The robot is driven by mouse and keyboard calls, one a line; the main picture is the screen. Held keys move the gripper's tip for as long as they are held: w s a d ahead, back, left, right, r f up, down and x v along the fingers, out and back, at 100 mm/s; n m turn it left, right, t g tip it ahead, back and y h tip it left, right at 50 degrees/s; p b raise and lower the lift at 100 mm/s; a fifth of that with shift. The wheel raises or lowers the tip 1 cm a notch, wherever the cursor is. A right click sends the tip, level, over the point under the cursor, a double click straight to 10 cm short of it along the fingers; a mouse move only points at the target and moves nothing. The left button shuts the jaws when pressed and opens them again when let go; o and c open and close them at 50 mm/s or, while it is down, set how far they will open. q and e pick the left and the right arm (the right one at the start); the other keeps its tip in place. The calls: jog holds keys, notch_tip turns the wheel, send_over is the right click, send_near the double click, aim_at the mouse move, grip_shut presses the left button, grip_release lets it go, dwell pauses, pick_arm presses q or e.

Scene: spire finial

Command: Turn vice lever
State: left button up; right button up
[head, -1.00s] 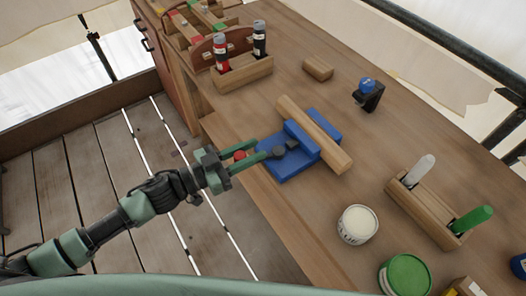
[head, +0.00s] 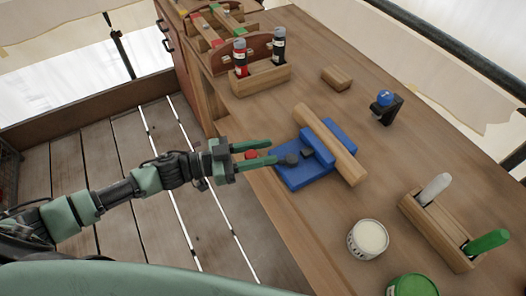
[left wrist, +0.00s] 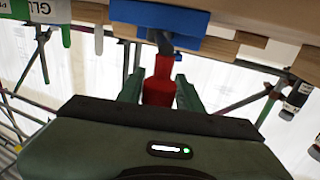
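The blue vice (head: 296,176) sits near the table's front edge, its jaws around a wooden bar (head: 330,143). Its lever has a red handle (head: 250,154) at the front; the handle also shows in the left wrist view (left wrist: 159,82), below the blue vice body (left wrist: 160,17). My left gripper (head: 272,151) reaches in from the left with its green fingers apart, one on each side of the red handle. In the left wrist view, narrow gaps seem to show beside the handle; contact is not clear. My right gripper is not in view.
A wooden rack (head: 262,78) with red and black bottles stands behind the vice. A small wood block (head: 336,79), a dark holder with a blue top (head: 386,106), a white-topped tin (head: 367,239), a green-lidded tin (head: 412,286) and a tool block (head: 437,232) stand around it.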

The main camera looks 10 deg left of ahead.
pick_arm(q)
jog(key=shift+o, duration=0.7)
jog(key=shift+s+a+f, duration=0.15)
jog(key=shift+a, duration=0.05)
jog(key=b+v, duration=0.1)
jog(key=v, duration=0.6)
jog(key=shift+b, duration=0.3)
jog(key=shift+a, duration=0.15)
